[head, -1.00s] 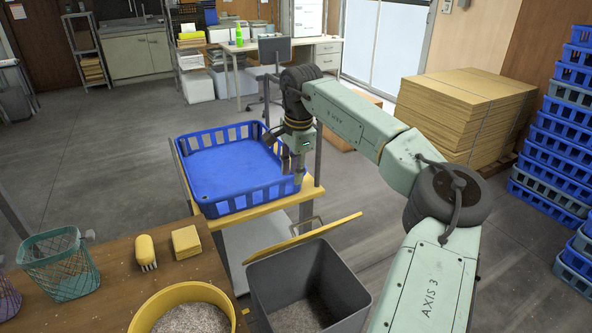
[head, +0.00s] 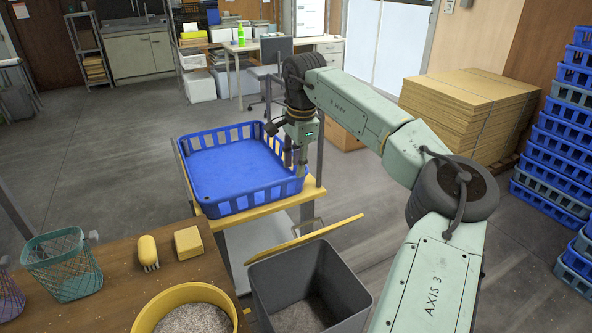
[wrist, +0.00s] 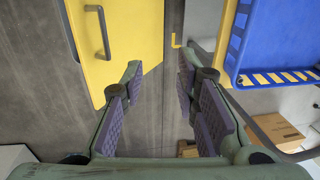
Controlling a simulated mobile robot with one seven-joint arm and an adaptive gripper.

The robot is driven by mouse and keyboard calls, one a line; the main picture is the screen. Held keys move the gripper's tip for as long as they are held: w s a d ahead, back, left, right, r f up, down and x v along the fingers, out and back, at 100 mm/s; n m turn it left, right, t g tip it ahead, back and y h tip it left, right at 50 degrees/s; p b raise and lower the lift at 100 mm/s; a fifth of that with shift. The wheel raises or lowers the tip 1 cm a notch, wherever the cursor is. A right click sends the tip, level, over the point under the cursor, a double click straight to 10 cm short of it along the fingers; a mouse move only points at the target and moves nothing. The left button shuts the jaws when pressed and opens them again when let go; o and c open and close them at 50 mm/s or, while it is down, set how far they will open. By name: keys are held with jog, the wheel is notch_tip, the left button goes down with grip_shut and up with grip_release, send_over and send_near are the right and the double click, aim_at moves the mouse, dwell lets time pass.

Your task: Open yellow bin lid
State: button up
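The bin (head: 348,291) is a grey square container at the bottom centre of the head view, its top uncovered. Its yellow lid (head: 325,232) stands raised at the far rim, seen nearly edge-on, with a metal handle (head: 308,226) on its far side. In the wrist view the lid (wrist: 135,30) fills the upper left, and its handle (wrist: 105,32) shows clearly. My gripper (head: 296,172) is beyond the lid, by the near right corner of the blue crate. In the wrist view my gripper (wrist: 160,80) is open and empty, its fingers apart, right of the handle.
The blue crate (head: 240,203) sits on a yellow-edged stand (head: 265,207) close to my gripper. A wooden table (head: 125,280) holds a yellow tub (head: 165,301), a brush (head: 148,250), a yellow block (head: 188,242) and a green basket (head: 62,265). Cardboard (head: 465,105) and blue crates (head: 550,170) stand right.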

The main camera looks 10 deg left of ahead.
notch_tip(320, 180, up, 9)
jog(key=s, duration=0.1)
jog(key=shift+d, duration=0.4)
